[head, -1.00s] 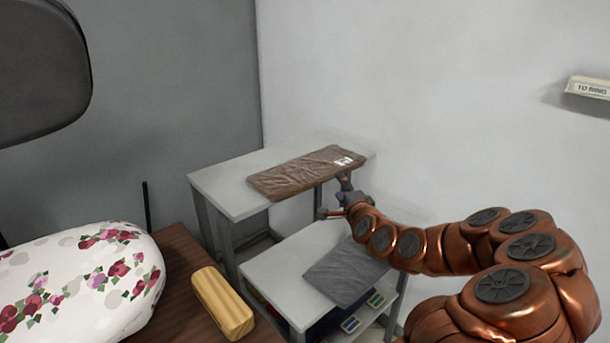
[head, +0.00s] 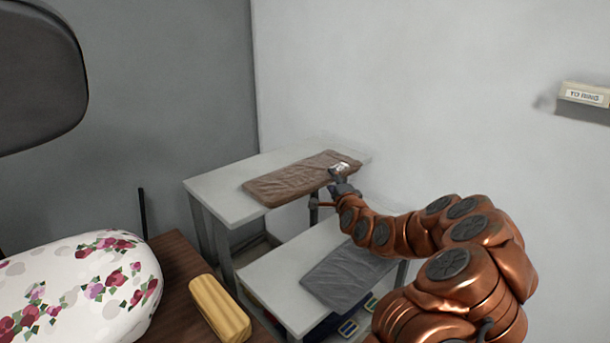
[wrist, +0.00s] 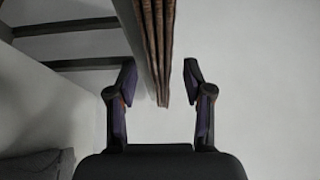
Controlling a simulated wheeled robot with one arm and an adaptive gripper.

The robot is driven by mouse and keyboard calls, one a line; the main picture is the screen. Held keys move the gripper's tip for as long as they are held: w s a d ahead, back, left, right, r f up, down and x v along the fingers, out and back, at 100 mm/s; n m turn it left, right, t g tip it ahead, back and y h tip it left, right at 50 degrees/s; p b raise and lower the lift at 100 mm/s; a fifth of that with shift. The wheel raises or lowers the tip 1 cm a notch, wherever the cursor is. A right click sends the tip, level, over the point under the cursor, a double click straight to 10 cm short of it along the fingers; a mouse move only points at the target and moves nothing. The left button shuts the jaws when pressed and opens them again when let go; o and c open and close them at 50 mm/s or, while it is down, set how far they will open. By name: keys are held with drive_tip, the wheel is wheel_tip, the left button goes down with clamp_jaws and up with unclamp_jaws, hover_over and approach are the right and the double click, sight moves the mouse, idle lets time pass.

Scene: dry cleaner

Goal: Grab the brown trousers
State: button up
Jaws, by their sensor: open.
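In the wrist view the folded layers of the trousers (wrist: 158,50) show edge-on, beside the tabletop edge. My gripper (head: 341,178) is at the right end of the trousers, at the table's edge. In the wrist view my gripper (wrist: 158,78) is open, with one finger on each side of the trousers' edge and a gap visible to the right finger.
The upper white table (head: 215,192) stands against the wall. A lower white table (head: 275,270) carries folded grey trousers (head: 348,275). A floral-covered board (head: 75,285) and a wooden block (head: 220,308) are at the lower left. A sign box (head: 584,97) is on the right wall.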

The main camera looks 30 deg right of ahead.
drive_tip(key=shift+w+d, duration=0.2)
drive_tip(key=shift+w, duration=0.35)
clamp_jaws()
idle(0.4)
